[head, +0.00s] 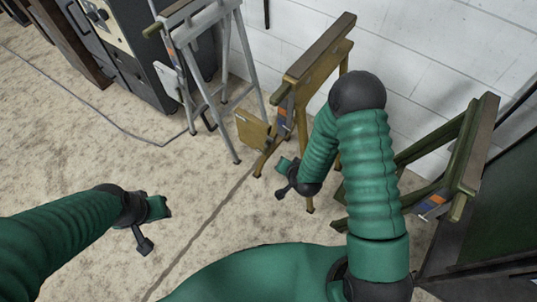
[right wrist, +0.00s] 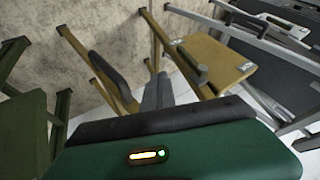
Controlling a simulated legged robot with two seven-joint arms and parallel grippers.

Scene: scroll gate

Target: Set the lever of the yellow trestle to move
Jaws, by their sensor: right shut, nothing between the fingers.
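The yellow trestle (head: 318,66) stands against the wall, right of centre in the head view. A flat yellow panel (head: 253,128) sits on its left side. In the right wrist view this panel (right wrist: 222,62) carries a dark lever (right wrist: 190,67) lying across its face, with small labels near two corners, too small to read. My right gripper (head: 285,178) is shut and empty in front of the trestle; its grey fingers (right wrist: 156,95) are just short of the panel in the right wrist view, seemingly apart from the lever. My left gripper (head: 155,218) is over open floor, jaws unclear.
A grey trestle (head: 205,60) stands left of the yellow one, and a dark green trestle (head: 455,160) to the right. Dark cabinets (head: 120,45) are at the upper left. A cable (head: 110,125) lies on the floor.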

